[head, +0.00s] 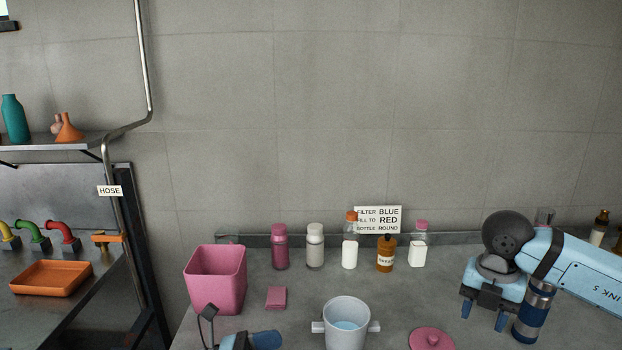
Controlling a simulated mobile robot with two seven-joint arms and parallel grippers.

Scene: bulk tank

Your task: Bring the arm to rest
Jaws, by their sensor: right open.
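My right arm comes in from the right edge, above the right part of the grey counter (300,285). My right gripper (484,314) points down with its two blue fingers apart and nothing between them. It is to the right of the pink round lid (432,339) and the grey pot (346,325). I cannot tell how far its fingertips are above the counter. A light blue and dark blue part with a black piece shows at the bottom edge, left of the pot, mostly cut off. No left gripper fingers show.
A pink bin (215,280) and pink cloth (276,297) are on the left. Several bottles stand along the back, by a sign (380,219). Others stand behind my right arm. An orange tray (50,278) and colored taps are at far left. The counter between lid and bottles is clear.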

